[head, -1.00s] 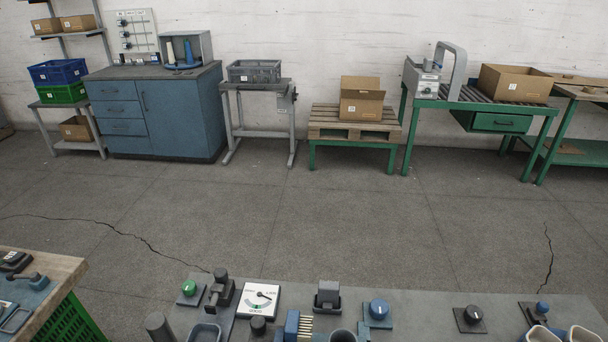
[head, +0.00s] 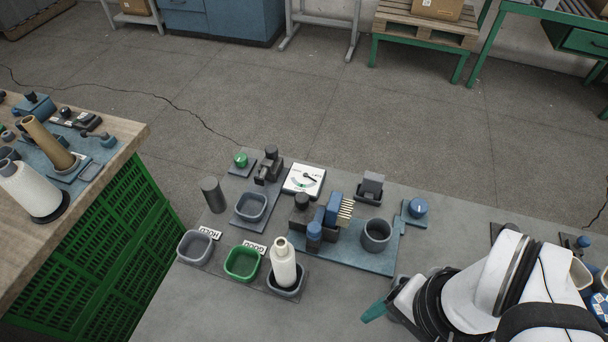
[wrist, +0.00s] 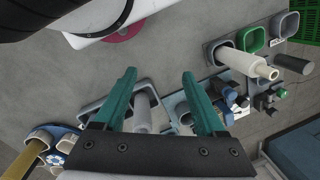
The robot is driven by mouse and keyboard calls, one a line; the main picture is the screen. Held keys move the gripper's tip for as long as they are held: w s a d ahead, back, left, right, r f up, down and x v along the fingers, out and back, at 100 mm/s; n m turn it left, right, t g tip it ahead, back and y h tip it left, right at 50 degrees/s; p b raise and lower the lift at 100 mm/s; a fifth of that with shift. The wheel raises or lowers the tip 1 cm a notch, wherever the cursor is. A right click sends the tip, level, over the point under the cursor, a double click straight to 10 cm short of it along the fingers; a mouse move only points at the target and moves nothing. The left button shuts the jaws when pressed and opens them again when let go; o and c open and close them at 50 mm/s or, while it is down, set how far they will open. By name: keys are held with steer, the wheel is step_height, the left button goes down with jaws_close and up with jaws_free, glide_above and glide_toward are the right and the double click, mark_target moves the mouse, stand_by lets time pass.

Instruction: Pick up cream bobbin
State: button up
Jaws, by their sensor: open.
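A cream bobbin (head: 284,268) stands upright in a dark grey bin (head: 292,294) at the right end of a row of bins on the grey bench. It also shows in the wrist view (wrist: 246,63), to the right of both fingers. My gripper (wrist: 157,75) is open, and nothing is held between its teal fingers. In the head view one teal fingertip shows at lower right, apart from the bobbin; my arm hides the rest. In the wrist view a pale cylinder (wrist: 141,112) stands beyond the fingers in a grey holder; I cannot tell whether it is another bobbin.
A green bin (head: 241,263) and a grey bin (head: 195,247) stand left of the bobbin. A blue plate (head: 345,255) with brush, blocks and a grey cup (head: 376,234) lies right of it. The bench front is clear. A wooden table (head: 110,150) with yarn cones is at left.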

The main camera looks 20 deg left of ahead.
steer(key=shift+o, duration=1.4)
step_height(320, 180, up, 9)
steer(key=n+h, duration=0.2)
steer(key=n, duration=1.7)
glide_above(281, 242)
step_height(281, 242, down, 16)
steer(key=shift+r, duration=0.1)
